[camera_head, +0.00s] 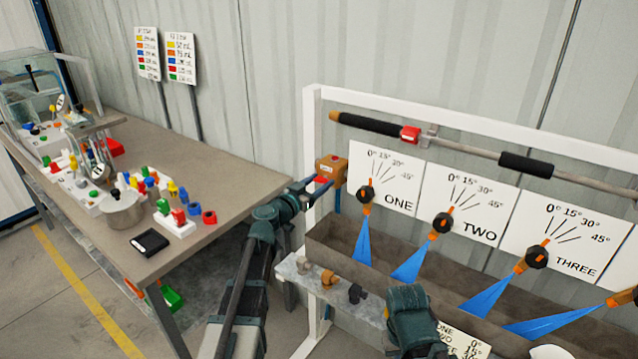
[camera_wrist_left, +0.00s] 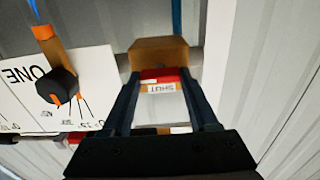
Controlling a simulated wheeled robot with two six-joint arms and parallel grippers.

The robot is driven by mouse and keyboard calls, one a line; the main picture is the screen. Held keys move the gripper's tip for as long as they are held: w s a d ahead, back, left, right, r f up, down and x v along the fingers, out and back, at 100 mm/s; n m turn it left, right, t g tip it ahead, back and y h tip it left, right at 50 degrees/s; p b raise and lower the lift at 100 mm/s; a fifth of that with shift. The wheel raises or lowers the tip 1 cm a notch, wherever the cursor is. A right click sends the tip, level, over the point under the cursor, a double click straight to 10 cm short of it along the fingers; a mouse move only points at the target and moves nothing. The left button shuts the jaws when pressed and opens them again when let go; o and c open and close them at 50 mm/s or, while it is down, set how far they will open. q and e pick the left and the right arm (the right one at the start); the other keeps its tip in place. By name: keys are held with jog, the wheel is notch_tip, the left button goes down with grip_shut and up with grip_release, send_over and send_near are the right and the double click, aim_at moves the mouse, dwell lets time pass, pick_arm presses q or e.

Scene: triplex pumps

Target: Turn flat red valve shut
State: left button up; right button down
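The flat red valve handle (camera_head: 322,180) is on a brown-orange valve block (camera_head: 331,168) at the left post of the white frame. My left gripper (camera_head: 312,188) reaches the handle from the left. Its fingers (camera_wrist_left: 160,80) stand wide apart, one on each side of the handle. I cannot tell whether they touch it. My right gripper is hidden; only part of that arm shows at the bottom.
Signs ONE, TWO (camera_head: 478,203) and THREE (camera_head: 551,235) carry black-and-orange knobs, with blue streams below into a trough (camera_head: 340,262). A black-gripped bar (camera_head: 470,146) with a red piece runs above. A workbench (camera_head: 215,165) with coloured valves stands at left.

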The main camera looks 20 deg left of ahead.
pick_arm(q)
jog(key=c, duration=0.6)
jog(key=n, duration=0.9)
jog(key=shift+a+f, duration=0.1)
jog(key=n, duration=0.5)
jog(key=shift+f+n, duration=0.1)
jog(key=shift+n, duration=1.8)
